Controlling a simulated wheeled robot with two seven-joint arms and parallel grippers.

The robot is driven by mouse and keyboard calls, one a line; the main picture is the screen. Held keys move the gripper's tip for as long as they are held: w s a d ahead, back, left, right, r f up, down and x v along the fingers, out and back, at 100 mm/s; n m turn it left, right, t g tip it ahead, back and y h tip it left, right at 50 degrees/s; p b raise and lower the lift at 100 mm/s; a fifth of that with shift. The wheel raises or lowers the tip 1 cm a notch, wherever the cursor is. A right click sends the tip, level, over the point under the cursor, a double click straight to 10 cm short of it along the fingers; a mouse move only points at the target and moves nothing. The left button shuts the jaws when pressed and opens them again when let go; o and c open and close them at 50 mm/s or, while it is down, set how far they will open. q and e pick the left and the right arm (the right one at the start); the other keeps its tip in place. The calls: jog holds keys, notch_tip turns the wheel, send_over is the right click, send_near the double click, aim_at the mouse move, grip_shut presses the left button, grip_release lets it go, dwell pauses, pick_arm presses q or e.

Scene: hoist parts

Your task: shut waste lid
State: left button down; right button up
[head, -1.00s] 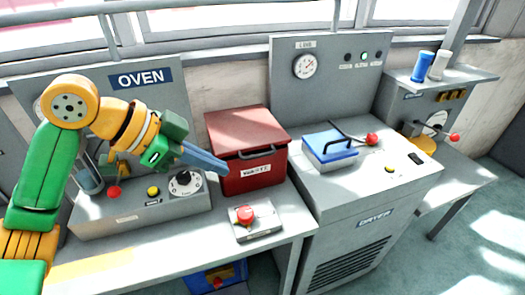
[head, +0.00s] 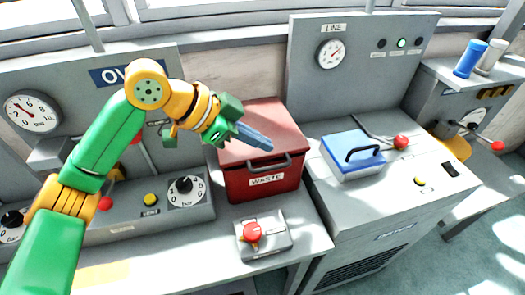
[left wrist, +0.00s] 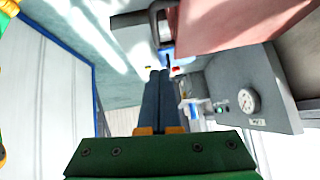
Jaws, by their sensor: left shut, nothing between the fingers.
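The red waste bin (head: 262,184) stands on the grey bench, with a WASTE label on its front. Its red lid (head: 268,122) lies down over the box, with a dark handle (head: 284,166) along the front edge. In the left wrist view the red lid (left wrist: 225,22) and the handle (left wrist: 155,22) show at the top. My left gripper (head: 264,146) is shut and empty, its blue-grey fingers over the lid in the head view, just behind the handle. I cannot tell whether the fingertips touch the lid. My right gripper is not in view.
A red button box (head: 263,236) sits in front of the bin. The oven panel (head: 150,205) is to the left. The dryer (head: 375,215), with a blue lidded hatch (head: 352,158), is to the right. Blue and white cylinders (head: 470,60) stand at the far right.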

aim_at(263, 169)
pick_arm(q)
jog(key=f, duration=0.4)
jog(key=shift+w+d, duration=0.2)
jog(key=shift+w, duration=0.1)
jog(key=shift+s+f, duration=0.1)
jog(key=shift+f, duration=0.15)
jog(key=shift+f, duration=0.1)
